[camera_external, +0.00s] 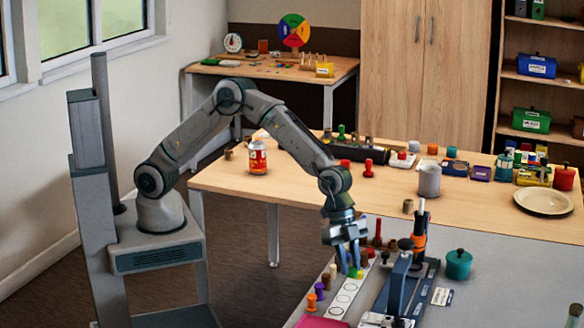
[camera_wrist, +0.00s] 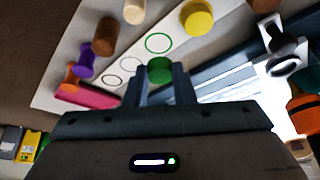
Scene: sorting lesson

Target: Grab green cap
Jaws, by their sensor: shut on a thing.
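The green cap (camera_wrist: 160,70) is a small round piece between the two fingers of my gripper (camera_wrist: 161,82) in the wrist view. My gripper is shut on it. In the external view my gripper (camera_external: 349,264) points down over the white strip at the front table, and a bit of the green cap (camera_external: 353,272) shows at the fingertips. Whether the cap touches the strip or is lifted I cannot tell.
The white strip (camera_wrist: 120,62) has printed rings, with yellow (camera_wrist: 197,17), brown (camera_wrist: 104,37) and purple (camera_wrist: 83,64) pieces near it. A blue-grey lever device (camera_external: 398,285) and a teal pot (camera_external: 458,264) stand to the right. A pink piece (camera_external: 318,322) lies at the front.

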